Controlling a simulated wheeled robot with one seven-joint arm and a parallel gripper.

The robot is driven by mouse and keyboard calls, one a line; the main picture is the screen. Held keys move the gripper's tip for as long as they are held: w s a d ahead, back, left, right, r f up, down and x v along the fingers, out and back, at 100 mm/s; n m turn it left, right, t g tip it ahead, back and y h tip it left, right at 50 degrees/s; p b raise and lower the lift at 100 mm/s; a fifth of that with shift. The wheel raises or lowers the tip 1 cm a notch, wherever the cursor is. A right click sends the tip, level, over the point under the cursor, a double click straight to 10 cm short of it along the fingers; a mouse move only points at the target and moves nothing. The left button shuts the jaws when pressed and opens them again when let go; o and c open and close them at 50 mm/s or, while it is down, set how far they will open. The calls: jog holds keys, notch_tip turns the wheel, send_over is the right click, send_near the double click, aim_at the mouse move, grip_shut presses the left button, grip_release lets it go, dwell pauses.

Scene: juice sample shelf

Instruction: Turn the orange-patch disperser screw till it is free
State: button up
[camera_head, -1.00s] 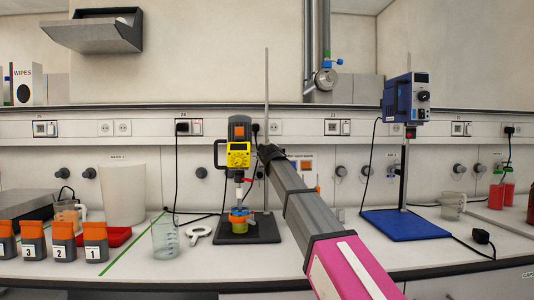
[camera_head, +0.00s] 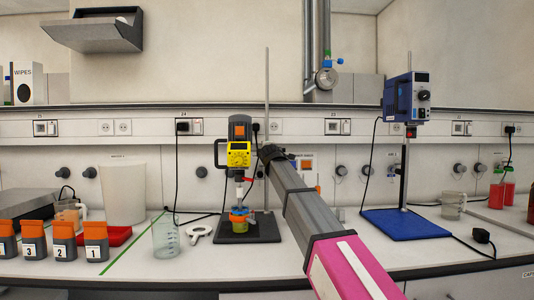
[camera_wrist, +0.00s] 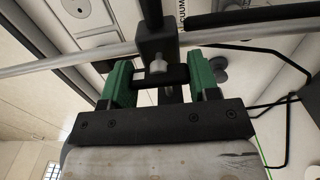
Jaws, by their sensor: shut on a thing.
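The disperser with the orange patch (camera_head: 239,131) hangs on a stand with a thin upright rod (camera_head: 267,90), its shaft reaching down to a yellow-and-orange vessel on the dark base. My arm reaches in from the lower right, and my gripper (camera_wrist: 160,82) is at the rod, just right of the disperser. In the wrist view, the green fingers are shut on the black cross-bar of the screw (camera_wrist: 159,77), one finger at each end. The screw's silver shank (camera_wrist: 158,63) enters a dark clamp block (camera_wrist: 156,45) on the rod. The fingertips are too small to make out in the head view.
A second, blue stirrer (camera_head: 407,98) stands on a blue base (camera_head: 405,224) at the right. A glass beaker (camera_head: 165,240), a white ring-shaped item (camera_head: 199,234) and numbered orange-topped containers (camera_head: 64,241) stand at the left. Cables run behind the stands.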

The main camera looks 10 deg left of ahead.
dwell(0.4)
jog(key=o, duration=0.9)
jog(key=v, duration=1)
jog(key=shift+s, duration=0.4)
jog(key=shift+s, duration=0.1)
